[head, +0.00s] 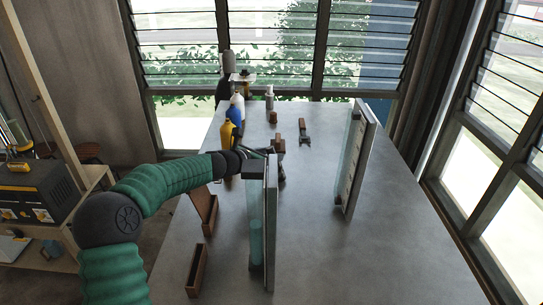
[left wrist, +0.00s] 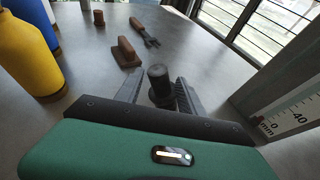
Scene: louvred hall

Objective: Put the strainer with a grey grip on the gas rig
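My left gripper (head: 270,154) reaches over the table from the left, behind the near clear panel. In the left wrist view its two fingers (left wrist: 157,88) stand apart, one on each side of a dark grey, round-topped grip (left wrist: 159,80). I see a gap to the left finger; contact with the right finger is unclear. The grip looks like the strainer's grey grip, but the strainer's bowl is hidden. A dark stand with a flat top (head: 243,77) at the table's far left end may be the gas rig; it is small and partly hidden. My right gripper is out of view.
Yellow (head: 226,136) and blue (head: 237,112) bottles stand left of the gripper. A brown-backed block (left wrist: 127,52) and brown-handled tool (left wrist: 146,34) lie beyond it. An upright panel (head: 357,160) stands right, with bare tabletop between the panels. Brown trays (head: 197,270) line the left edge.

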